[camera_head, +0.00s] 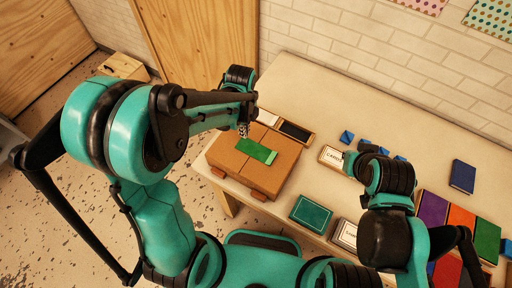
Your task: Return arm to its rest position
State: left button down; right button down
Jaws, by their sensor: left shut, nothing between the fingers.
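My left arm comes in from the left, and its gripper (243,130) hangs just above the far edge of a brown cardboard box (234,160). The fingers are shut and hold nothing. The box is closed, with a green strip (258,151) lying across its top. My right arm rises at the lower right over the table's front part. I cannot make out its gripper fingers.
Behind the box lies a tray with a dark panel (295,132). On the table (340,100) are a green box (311,213), white labelled cards (332,157), small blue pieces (346,137), a dark blue book (462,176) and coloured blocks (432,209). The back of the table is clear.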

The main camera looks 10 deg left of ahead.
pick_arm(q)
jog(key=shift+r, duration=0.55)
jog(key=s+a+f+n+t+b, duration=0.1)
jog(key=s+n+t+b, duration=0.1)
jog(key=n+b, duration=0.3)
jog(key=s+a+f+n+t+b, duration=0.1)
jog(key=s+n+b, duration=0.3)
jog(key=n, duration=0.4)
jog(key=s+a+f+n+t+b, duration=0.1)
jog(key=s+a+n+t+b, duration=0.1)
jog(key=n+b, duration=0.4)
jog(key=shift+s+a+f+n+t+b, duration=0.15)
jog(key=shift+s+n+t+b, duration=0.1)
jog(key=shift+s+t, duration=0.15)
jog(key=shift+s+a+f+n+t+b, duration=0.1)
jog(key=shift+s+f+n+t, duration=0.05)
jog(key=shift+s+n+t, duration=0.2)
jog(key=shift+s+a+f+n+t+b, duration=0.15)
jog(key=shift+s+n+t+b, duration=0.25)
jog(key=shift+n, duration=0.5)
